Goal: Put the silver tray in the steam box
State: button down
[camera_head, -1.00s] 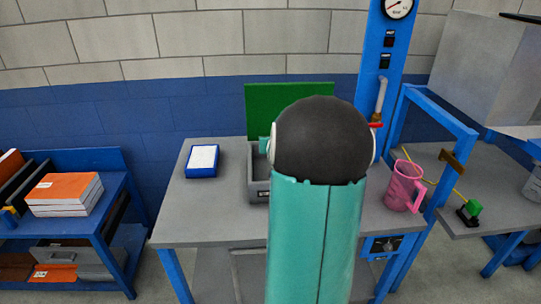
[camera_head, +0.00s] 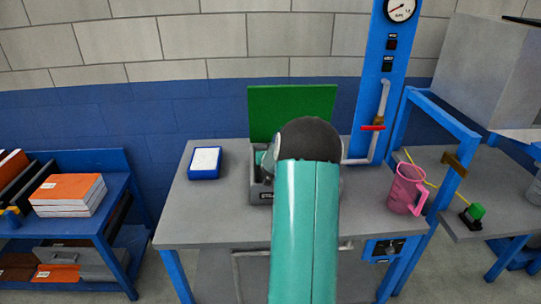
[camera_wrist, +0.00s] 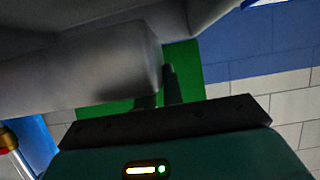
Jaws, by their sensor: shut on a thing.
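The steam box (camera_head: 261,187) is a grey open box on the workbench, with its green lid (camera_head: 291,107) standing up behind it. My arm's dark joint covers much of the box, so its inside is mostly hidden. In the wrist view, my gripper (camera_wrist: 158,88) shows two dark fingers closed at the edge of a blurred grey metallic thing, which looks like the silver tray (camera_wrist: 100,75). The green lid (camera_wrist: 183,65) is behind the fingers there. In the head view, the gripper and tray are hidden behind my arm, near the box.
A blue tray with white contents (camera_head: 205,162) lies left of the box. A pink jug (camera_head: 405,188) stands at the right. The bench's left front (camera_head: 215,220) is clear.

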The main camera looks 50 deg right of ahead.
jog(key=shift+f, duration=0.35)
jog(key=shift+f, duration=0.35)
jog(key=shift+f, duration=0.15)
